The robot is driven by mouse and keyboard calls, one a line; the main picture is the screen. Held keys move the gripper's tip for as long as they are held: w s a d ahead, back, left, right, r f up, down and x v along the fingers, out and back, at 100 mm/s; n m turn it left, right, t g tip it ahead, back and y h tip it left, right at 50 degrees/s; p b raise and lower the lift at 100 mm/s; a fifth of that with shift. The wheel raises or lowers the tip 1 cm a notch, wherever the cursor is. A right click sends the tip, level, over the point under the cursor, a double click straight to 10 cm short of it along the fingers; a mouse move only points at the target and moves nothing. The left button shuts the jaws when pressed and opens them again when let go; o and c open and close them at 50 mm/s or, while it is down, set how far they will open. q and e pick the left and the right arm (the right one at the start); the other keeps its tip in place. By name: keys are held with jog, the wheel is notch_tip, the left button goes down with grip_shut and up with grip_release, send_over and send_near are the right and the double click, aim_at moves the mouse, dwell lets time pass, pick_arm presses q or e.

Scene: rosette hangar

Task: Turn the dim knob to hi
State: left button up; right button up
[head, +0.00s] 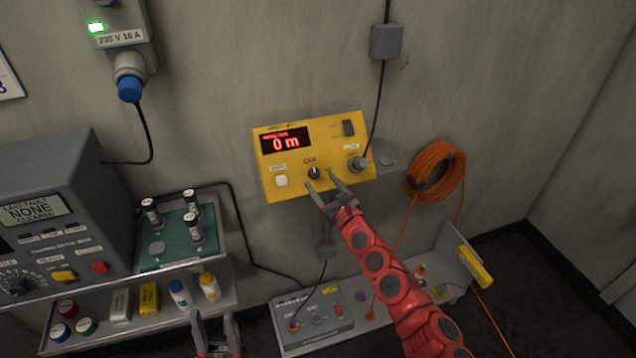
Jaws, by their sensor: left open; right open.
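The dim knob (314,173) is a small dark round knob with a light pointer, low in the middle of the yellow panel (267,160). The panel is on the wall, and its red display (285,142) reads "0 m". The small lettering around the knob is too blurred to read, so I cannot tell its setting. My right gripper (321,181) is open just below and right of the knob, its fingertips close to it; contact cannot be made out. My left gripper (215,321) is open and empty at the bottom edge, far from the panel.
The panel also carries a white button (281,181), a larger grey knob (357,164) and a dark switch (348,128). An orange cable coil (436,170) hangs at right. A grey test unit (45,205) and a shelf (190,321) stand at left. A grey box (313,315) lies below.

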aim_at(316, 175)
jog(key=shift+x, duration=1.15)
jog(key=shift+w+a+b, duration=0.15)
jog(key=shift+w+b, duration=0.15)
grip_shut()
